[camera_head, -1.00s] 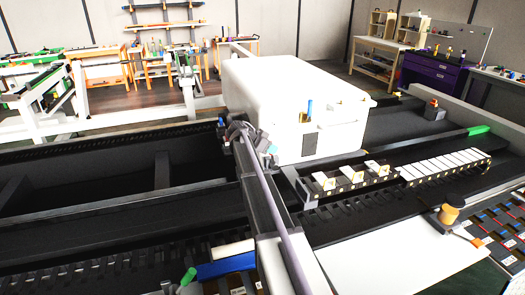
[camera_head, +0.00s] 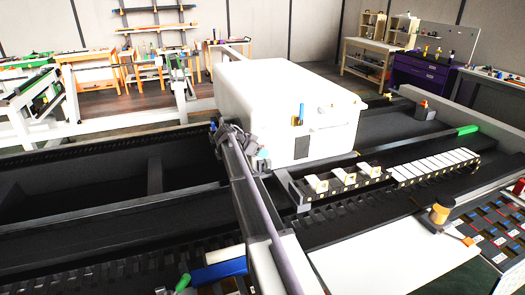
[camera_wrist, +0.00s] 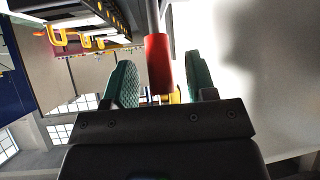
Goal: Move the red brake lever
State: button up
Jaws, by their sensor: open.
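The red brake lever (camera_wrist: 158,62) shows in the wrist view as a red cylindrical grip on a dark rod that runs out of the top of the picture. My gripper (camera_wrist: 159,75) has its two green ribbed fingers apart, one on each side of the red grip. The grip appears between them, with visible gaps on both sides; how deep it sits is hard to judge. In the head view, a small teal tip shows at the far end of my arm beside the white box, and I cannot make out the lever there.
A large white box (camera_head: 285,105) stands on the dark rack. A row of white-topped blocks (camera_head: 435,167) and a holder with yellow clips (camera_head: 345,180) lie to its right. In the wrist view, yellow handles (camera_wrist: 95,42) are at upper left and a pale surface (camera_wrist: 260,80) fills the right.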

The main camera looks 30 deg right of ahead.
jog(key=p+v, duration=0.4)
jog(key=v, duration=0.5)
jog(key=shift+s, duration=0.1)
jog(key=s+a+f+n+y+b, duration=0.1)
jog(key=s+a+f+n+y, duration=0.2)
jog(key=s+a+n, duration=0.3)
jog(key=s+a+f+n+y+b, duration=0.1)
jog(key=s+a+f+n+y, duration=0.3)
jog(key=s+a, duration=0.9)
jog(key=s+a+f+n+t+y+b, duration=0.1)
jog(key=s+a+f+n+y+b, duration=0.1)
jog(key=s+a+n, duration=0.6)
jog(key=s+a+f+y, duration=0.1)
jog(key=s+a+f, duration=0.1)
jog(key=s, duration=0.2)
jog(key=shift+f+y, duration=0.2)
jog(key=shift+y, duration=0.1)
jog(key=shift+d, duration=0.1)
